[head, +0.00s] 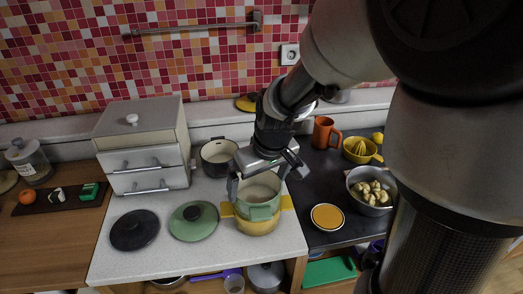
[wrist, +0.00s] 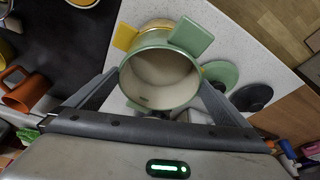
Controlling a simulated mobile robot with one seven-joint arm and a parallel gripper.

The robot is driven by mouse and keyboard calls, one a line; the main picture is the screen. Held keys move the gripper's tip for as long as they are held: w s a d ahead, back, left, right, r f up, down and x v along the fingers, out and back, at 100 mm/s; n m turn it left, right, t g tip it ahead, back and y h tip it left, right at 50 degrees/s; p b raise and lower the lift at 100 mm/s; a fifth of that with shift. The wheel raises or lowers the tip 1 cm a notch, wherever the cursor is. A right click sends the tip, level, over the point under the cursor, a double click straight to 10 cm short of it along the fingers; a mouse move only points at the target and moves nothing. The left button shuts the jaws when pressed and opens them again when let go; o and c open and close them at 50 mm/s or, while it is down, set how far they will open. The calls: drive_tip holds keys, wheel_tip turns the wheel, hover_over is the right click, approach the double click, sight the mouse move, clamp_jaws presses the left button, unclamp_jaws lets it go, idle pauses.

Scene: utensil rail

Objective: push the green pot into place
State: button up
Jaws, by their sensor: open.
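The green pot (head: 262,213), cream inside, sits on top of a yellow pot (head: 260,228) on the pale speckled counter. It also shows in the wrist view (wrist: 160,78), with one green handle pointing up and to the right. The yellow pot's handle (wrist: 125,37) sticks out beside it. My gripper (head: 263,180) is open above the green pot, with one finger at each side of its rim. In the wrist view the fingers also flank the rim; I cannot tell whether they touch it. Most of the yellow pot is hidden under the green one.
A green lid (head: 193,222) and a black lid (head: 134,230) lie to the left. A dark pot (head: 218,155) stands behind, next to a drawer box (head: 145,150).

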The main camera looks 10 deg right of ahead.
drive_tip(key=p+v, duration=0.2)
drive_tip(key=v, duration=1.2)
drive_tip(key=s+d+r+m+t+h+p, duration=0.1)
drive_tip(key=s+d+r+m+t+p, duration=0.1)
drive_tip(key=s+r+p, duration=0.6)
drive_tip(key=s+d+r+m, duration=0.1)
drive_tip(key=s+r+m, duration=0.1)
drive_tip(key=s+r, duration=0.1)
drive_tip(key=shift+s+d, duration=0.35)
